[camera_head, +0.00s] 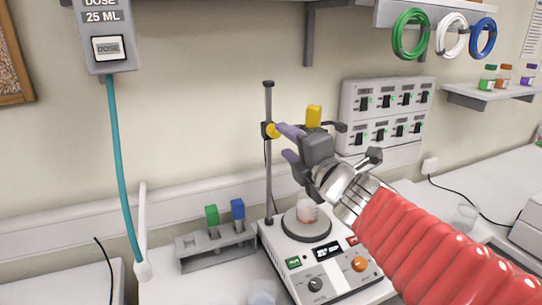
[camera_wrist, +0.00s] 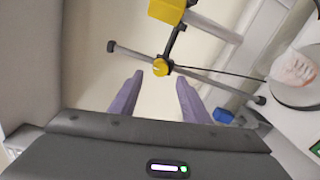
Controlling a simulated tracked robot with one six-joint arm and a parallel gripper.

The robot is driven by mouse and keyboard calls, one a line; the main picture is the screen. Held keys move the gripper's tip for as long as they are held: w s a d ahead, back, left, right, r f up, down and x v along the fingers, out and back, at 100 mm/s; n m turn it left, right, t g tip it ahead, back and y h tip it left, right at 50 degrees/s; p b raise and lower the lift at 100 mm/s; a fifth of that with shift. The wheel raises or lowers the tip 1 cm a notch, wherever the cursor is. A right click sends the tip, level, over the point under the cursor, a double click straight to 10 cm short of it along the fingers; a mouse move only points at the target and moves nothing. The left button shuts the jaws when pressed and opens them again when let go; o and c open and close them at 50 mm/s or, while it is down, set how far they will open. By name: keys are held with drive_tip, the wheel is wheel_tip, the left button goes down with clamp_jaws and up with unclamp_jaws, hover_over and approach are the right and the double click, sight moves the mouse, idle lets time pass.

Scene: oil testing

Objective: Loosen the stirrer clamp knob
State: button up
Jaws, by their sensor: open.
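The clamp knob (camera_head: 272,130) is small, round and yellow, on the upper part of the upright rod (camera_head: 268,175) behind the hotplate stirrer (camera_head: 318,262). In the wrist view the knob (camera_wrist: 161,67) shows just beyond the gap between my fingertips. My gripper (camera_head: 283,141) is open and empty, with two purple fingers pointing left toward the rod. The fingers also show in the wrist view (camera_wrist: 159,77), one on each side of the knob's line. I cannot tell whether either finger touches it. A yellow block (camera_head: 314,116) sits on the crossbar to the right; it also shows in the wrist view (camera_wrist: 167,10).
A beaker with pinkish contents (camera_head: 307,211) stands on the hotplate below my gripper. A rack (camera_head: 216,250) with green and blue-topped items is at left. A switch panel (camera_head: 383,112) is on the wall behind. A dark cable runs from the clamp.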

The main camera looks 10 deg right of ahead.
drive_tip(key=s+d, duration=0.1)
drive_tip(key=s, duration=0.7)
drive_tip(key=shift+s+d, duration=0.2)
drive_tip(key=shift+d, duration=0.1)
idle(0.3)
drive_tip(key=s+d+f+m+g+h, duration=0.3)
drive_tip(key=d+f+m+h, duration=0.3)
drive_tip(key=m, duration=0.3)
drive_tip(key=s+d+f+m+g+h, duration=0.3)
drive_tip(key=d+f+m, duration=0.2)
drive_tip(key=d+m, duration=0.35)
drive_tip(key=s+a+f+m+g+y, duration=0.2)
drive_tip(key=s+a+f, duration=0.2)
drive_tip(key=a, duration=0.4)
drive_tip(key=s+a+f+m+g+y, duration=0.3)
drive_tip(key=s+a+f, duration=0.2)
drive_tip(key=a, duration=0.3)
drive_tip(key=shift+s+a+f+g+y, duration=0.3)
drive_tip(key=shift+a+f, duration=0.05)
drive_tip(key=shift+f, duration=0.45)
